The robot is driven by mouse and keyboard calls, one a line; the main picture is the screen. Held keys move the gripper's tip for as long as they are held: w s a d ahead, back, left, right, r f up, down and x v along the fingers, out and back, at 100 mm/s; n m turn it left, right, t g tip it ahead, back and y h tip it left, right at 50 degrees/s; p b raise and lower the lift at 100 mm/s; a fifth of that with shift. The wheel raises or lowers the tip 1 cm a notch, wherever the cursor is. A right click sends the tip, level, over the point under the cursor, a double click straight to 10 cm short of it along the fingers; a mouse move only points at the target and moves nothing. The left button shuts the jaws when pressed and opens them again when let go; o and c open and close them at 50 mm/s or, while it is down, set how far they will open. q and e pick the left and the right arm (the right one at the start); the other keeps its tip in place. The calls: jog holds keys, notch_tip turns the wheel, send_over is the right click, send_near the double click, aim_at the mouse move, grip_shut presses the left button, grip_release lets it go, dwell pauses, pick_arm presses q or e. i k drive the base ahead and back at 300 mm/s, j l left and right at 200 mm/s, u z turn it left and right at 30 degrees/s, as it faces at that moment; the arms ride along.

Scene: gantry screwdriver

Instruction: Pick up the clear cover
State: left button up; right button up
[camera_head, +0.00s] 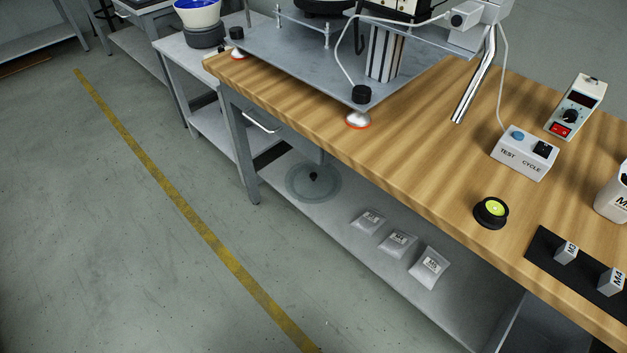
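A clear, round, see-through cover (299,185) with a small black knob at its centre lies on the grey lower shelf, under the left part of the wooden bench. It is close to the bench leg and partly in the shade of the bench top. Neither of my grippers shows in the head view, so where they are relative to the cover cannot be seen.
Several small labelled bags (398,243) lie on the shelf right of the cover. The wooden bench top (420,150) overhangs the shelf and carries a gantry plate (310,65), a test box (525,154) and a black-and-green round item (491,211). The floor (110,230) in front is clear.

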aim_at(307, 182)
jog(key=i+j+z, duration=0.1)
jog(key=i+j, duration=0.15)
jog(key=i+j+z, duration=0.25)
jog(key=i+j, duration=0.15)
jog(key=j, duration=0.25)
jog(key=i+j+z, duration=0.25)
jog(key=i+j, duration=0.15)
jog(key=j, duration=0.25)
jog(key=i+j+z, duration=0.1)
jog(key=j, duration=0.3)
jog(key=i+j+z, duration=0.15)
jog(key=j, duration=0.2)
jog(key=i+j+z, duration=0.1)
jog(key=j, duration=0.3)
jog(key=i, duration=0.05)
